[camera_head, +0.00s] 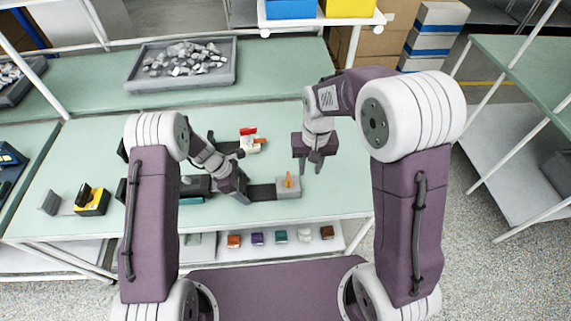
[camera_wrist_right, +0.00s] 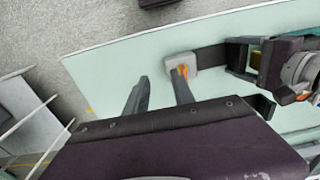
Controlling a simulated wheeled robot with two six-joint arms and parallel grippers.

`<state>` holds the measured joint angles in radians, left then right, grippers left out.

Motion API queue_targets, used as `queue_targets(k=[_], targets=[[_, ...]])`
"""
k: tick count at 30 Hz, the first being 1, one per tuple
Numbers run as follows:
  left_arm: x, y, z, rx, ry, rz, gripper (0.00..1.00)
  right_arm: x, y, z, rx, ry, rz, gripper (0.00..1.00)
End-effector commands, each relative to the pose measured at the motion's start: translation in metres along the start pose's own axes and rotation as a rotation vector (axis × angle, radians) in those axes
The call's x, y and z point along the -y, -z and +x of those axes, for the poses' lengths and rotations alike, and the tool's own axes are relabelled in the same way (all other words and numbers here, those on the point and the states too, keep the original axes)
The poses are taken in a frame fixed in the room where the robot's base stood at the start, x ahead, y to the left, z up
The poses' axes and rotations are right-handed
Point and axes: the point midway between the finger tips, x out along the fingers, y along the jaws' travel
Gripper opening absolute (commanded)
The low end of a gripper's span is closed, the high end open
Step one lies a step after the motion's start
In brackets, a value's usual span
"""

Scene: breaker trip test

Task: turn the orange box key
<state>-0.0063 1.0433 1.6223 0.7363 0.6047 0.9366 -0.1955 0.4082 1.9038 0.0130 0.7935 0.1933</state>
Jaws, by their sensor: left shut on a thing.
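The orange key (camera_head: 288,180) stands up from a small light grey block (camera_head: 293,190) near the front of the green table. It also shows in the right wrist view (camera_wrist_right: 182,70). A dark bar (camera_head: 262,192) runs left from the block. My left gripper (camera_head: 243,198) is shut at the dark bar, left of the key; its fingertips are partly hidden. My right gripper (camera_head: 316,168) is open and empty above and to the right of the key. In the right wrist view its two fingers (camera_wrist_right: 158,90) are apart, with the key just beyond the right-hand finger.
A white device with red and orange parts (camera_head: 250,141) lies behind the key. A yellow and black box (camera_head: 92,201) stands at the left. A grey tray (camera_head: 133,82) of metallic pieces is at the back. Small coloured items sit on the lower shelf (camera_head: 343,243). The table's right side is clear.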

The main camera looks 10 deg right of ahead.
Motion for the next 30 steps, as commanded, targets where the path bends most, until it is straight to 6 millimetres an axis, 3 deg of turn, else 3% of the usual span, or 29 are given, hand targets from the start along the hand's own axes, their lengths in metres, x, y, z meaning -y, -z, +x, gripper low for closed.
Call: queue_targets(k=[3, 6, 16, 30], targets=[[0.000, 0.000, 0.000, 0.000, -0.001, -0.001, 0.08, 0.028, 0.031, 0.004, 0.019, -0.008, -0.008, 0.30], [0.000, 0.000, 0.000, -0.001, -0.001, -0.001, 0.08, 0.044, 0.045, 0.006, 0.030, -0.013, -0.009, 0.30], [0.000, 0.000, 0.001, 0.000, 0.001, -0.001, 0.08, 0.054, 0.054, 0.013, 0.038, -0.018, -0.007, 0.30], [0.000, 0.000, 0.000, 0.000, 0.000, -0.001, 0.08, 0.052, 0.050, 0.112, 0.037, -0.017, -0.007, 0.30]])
